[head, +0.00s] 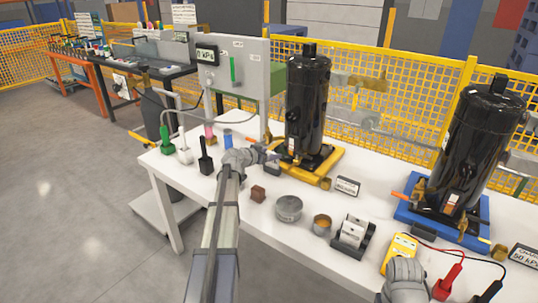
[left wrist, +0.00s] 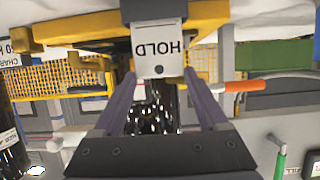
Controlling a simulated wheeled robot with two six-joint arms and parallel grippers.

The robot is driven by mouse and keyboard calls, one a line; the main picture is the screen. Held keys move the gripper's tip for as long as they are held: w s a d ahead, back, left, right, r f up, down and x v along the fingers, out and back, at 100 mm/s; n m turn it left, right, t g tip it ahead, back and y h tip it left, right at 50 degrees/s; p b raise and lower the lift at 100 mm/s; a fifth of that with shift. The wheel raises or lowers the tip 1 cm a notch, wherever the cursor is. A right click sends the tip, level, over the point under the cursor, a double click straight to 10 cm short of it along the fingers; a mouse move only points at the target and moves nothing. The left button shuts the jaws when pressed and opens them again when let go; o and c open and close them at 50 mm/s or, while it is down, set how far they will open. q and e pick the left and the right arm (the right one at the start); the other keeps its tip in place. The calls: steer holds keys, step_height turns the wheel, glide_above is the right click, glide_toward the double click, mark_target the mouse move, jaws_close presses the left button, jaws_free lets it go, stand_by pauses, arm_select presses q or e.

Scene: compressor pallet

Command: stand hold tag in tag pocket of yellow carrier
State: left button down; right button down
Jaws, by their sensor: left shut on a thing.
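The white HOLD tag (left wrist: 158,52) shows upside down in the left wrist view, with its punched hole towards my gripper. My left gripper (left wrist: 160,78) is shut on it by its holed end. The tag's far end is at the edge of the yellow carrier (left wrist: 205,25); I cannot tell if it is inside the tag pocket. In the head view the yellow carrier (head: 322,168) sits on the white table under a black compressor (head: 307,100). My left gripper (head: 272,155) is at the carrier's left side. The tag is not clear there. Only a grey part of my right arm shows.
A second compressor (head: 474,150) stands on a blue carrier (head: 415,215) at right. A gauge panel (head: 235,75) stands behind left.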

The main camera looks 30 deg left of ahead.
arm_select(q)
steer(key=shift+f, duration=0.3)
jaws_free()
steer(key=shift+c, duration=1)
steer(key=shift+r, duration=0.2)
step_height(320, 180, up, 7)
steer(key=p, duration=0.6)
steer(key=shift+f+p, duration=0.15)
steer(key=shift+p, duration=0.15)
steer(key=shift+s+f, duration=0.1)
